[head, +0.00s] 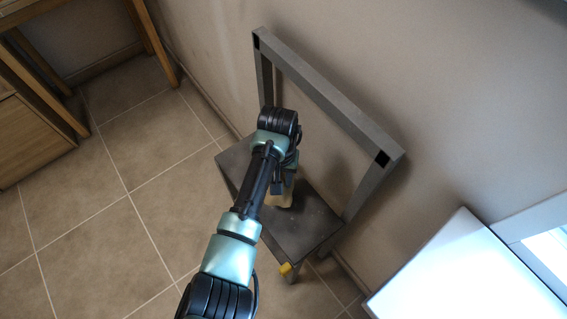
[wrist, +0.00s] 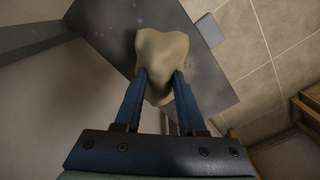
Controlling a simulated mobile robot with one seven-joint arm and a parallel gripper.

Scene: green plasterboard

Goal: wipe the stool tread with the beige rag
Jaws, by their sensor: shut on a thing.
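The grey stool stands against the wall, and its flat tread (head: 312,226) shows below the tall back frame. The tread (wrist: 105,55) also fills much of the wrist view, with a few pale specks on it. My gripper (wrist: 160,84) is shut on the beige rag (wrist: 162,52), which bulges out beyond both fingertips. The rag is over the tread; whether it touches the surface is hard to tell. In the head view my arm hides most of the gripper, and only a bit of the rag (head: 283,194) shows beside it.
The stool's back frame (head: 325,95) rises close to my wrist on the wall side. A yellow piece (head: 285,268) shows at the tread's front edge. A white surface (head: 460,280) is at the lower right, wooden furniture (head: 30,125) at the left. Tiled floor between is clear.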

